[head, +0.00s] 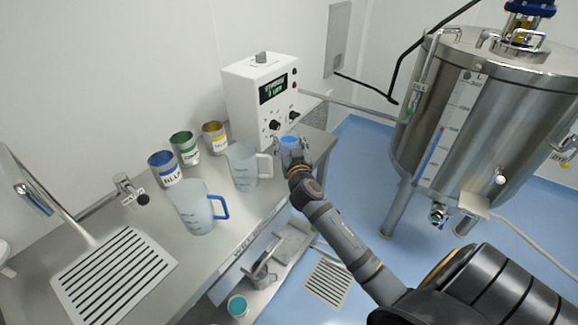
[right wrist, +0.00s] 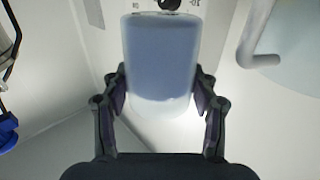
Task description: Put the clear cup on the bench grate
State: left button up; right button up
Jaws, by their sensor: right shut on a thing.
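The clear cup (head: 291,143) is held in my right gripper (head: 293,155) at the right end of the steel bench, in front of the white control box. In the right wrist view the cup (right wrist: 160,60) is translucent with a bluish fill, and the fingers of my right gripper (right wrist: 161,95) press on both its sides. The bench grate (head: 115,275) is a slotted plate at the bench's left front, well away from the cup, with nothing on it. My left gripper is not in view.
Two clear jugs, one with a white handle (head: 243,168) and one with a blue handle (head: 196,208), stand between cup and grate. Labelled cans (head: 164,170) stand behind them. A tap (head: 128,188) and a slanted pipe (head: 55,207) rise near the grate. A steel tank (head: 470,120) stands right.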

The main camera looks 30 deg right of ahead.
notch_tip(320, 180, down, 6)
jog(key=shift+r+b, duration=0.15)
jog(key=shift+b, duration=0.25)
notch_tip(320, 180, down, 3)
jog(key=shift+r+b, duration=0.1)
jog(key=shift+b, duration=0.5)
jog(key=shift+f, duration=0.4)
jog(key=shift+f+b, duration=0.15)
jog(key=shift+b, duration=0.2)
jog(key=o, duration=1.4)
